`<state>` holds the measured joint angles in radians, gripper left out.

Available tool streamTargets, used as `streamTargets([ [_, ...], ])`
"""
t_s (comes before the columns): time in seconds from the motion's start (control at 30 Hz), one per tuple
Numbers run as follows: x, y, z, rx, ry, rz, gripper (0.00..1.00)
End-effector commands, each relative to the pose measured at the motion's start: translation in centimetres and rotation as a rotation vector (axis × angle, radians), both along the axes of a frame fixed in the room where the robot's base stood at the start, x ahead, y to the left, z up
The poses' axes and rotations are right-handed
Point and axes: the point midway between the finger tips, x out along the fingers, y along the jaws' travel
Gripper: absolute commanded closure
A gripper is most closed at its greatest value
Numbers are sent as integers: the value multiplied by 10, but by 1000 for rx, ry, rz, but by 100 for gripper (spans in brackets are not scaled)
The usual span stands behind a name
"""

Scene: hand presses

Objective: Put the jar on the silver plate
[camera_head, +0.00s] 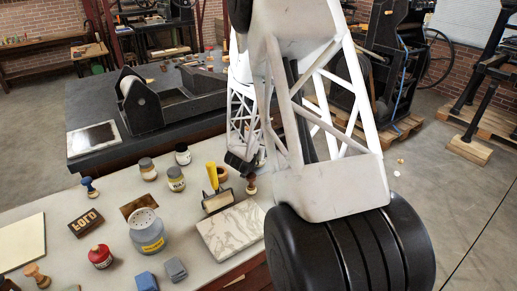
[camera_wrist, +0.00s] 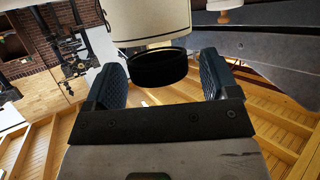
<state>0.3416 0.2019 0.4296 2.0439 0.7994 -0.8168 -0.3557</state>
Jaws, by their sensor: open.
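Several lidded jars stand on the pale table. They are a pale jar with a dark lid (camera_head: 183,155), a yellow-labelled jar (camera_head: 176,180) and a brownish jar (camera_head: 148,170). The silver plate (camera_head: 92,138) lies flat and bare at the left corner of the dark slab. My gripper (camera_head: 240,163) is low over the table, right of the jars, partly hidden by my arm. In the wrist view my gripper (camera_wrist: 162,78) is open. A cream jar with a black lid (camera_wrist: 160,68) shows between its fingers, with gaps at both sides. I cannot tell which jar it is.
A dark press with a roller (camera_head: 150,105) stands beside the plate. Bare tabletop shows at the left.

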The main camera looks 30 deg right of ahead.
Motion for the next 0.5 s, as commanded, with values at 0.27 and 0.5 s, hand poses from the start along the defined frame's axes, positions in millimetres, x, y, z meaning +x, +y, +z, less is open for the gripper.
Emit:
streamTargets([
  [0.27, -16, 22, 11, -1, -1, 1, 20],
  [0.5, -33, 46, 23, 0, 0, 1, 20],
])
